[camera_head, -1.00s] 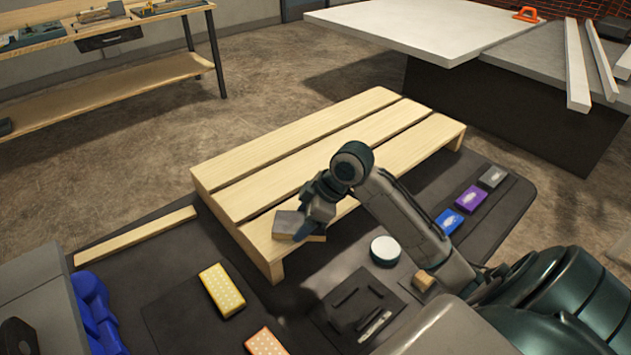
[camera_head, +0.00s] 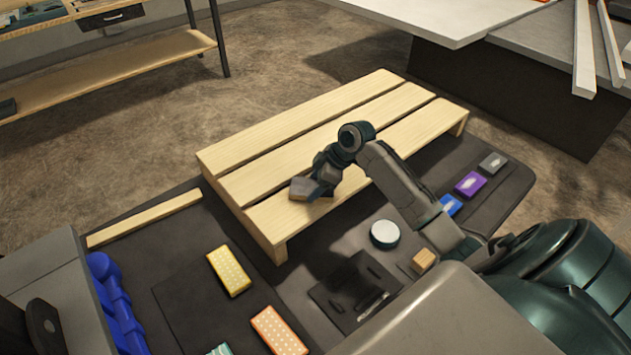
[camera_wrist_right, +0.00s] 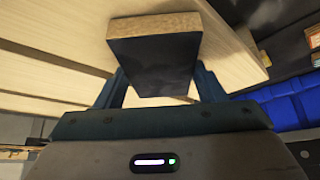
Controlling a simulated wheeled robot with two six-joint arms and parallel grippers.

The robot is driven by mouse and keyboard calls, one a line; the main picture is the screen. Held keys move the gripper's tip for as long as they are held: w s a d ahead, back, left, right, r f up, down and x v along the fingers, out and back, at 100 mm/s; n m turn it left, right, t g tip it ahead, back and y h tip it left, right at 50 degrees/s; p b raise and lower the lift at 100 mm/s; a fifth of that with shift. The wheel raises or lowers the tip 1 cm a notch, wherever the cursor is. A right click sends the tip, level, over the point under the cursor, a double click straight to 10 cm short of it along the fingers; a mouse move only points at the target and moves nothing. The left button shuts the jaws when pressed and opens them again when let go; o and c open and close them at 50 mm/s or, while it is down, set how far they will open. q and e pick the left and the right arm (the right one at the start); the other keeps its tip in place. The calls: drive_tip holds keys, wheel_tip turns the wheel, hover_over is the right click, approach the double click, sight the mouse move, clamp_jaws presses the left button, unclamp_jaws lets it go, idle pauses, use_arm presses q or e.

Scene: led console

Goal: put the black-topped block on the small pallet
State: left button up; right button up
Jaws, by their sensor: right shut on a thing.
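The black-topped block (camera_wrist_right: 155,62) has a dark face and a bare wood end in the right wrist view. My right gripper (camera_wrist_right: 160,92) is shut on it, with one finger on each side. In the head view the block (camera_head: 302,188) is over the front slat of the small pallet (camera_head: 245,165), and my right gripper (camera_head: 318,187) partly covers it. The block looks tilted. I cannot tell whether it touches the slat. The pallet is pale wood with wide slats and gaps between them. My left gripper is not in view.
On the dark mat lie a yellow dotted block (camera_head: 229,271), an orange dotted block (camera_head: 279,330), a purple box (camera_head: 470,184), a grey box (camera_head: 492,163) and a white round tin (camera_head: 384,234). A wooden strip (camera_head: 145,218) lies left of the pallet. The pallet's other slats are clear.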

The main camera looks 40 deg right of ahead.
drive_tip(key=shift+f, duration=0.1)
drive_tip(key=o, duration=1)
drive_tip(key=shift+o, duration=0.2)
drive_tip(key=shift+s+d+r, duration=0.1)
drive_tip(key=shift+d+r, duration=0.1)
drive_tip(key=shift+r, duration=0.15)
drive_tip(key=b+v, duration=0.2)
drive_tip(key=v, duration=0.9)
drive_tip(key=shift+r+b, duration=0.2)
drive_tip(key=shift+b, duration=0.2)
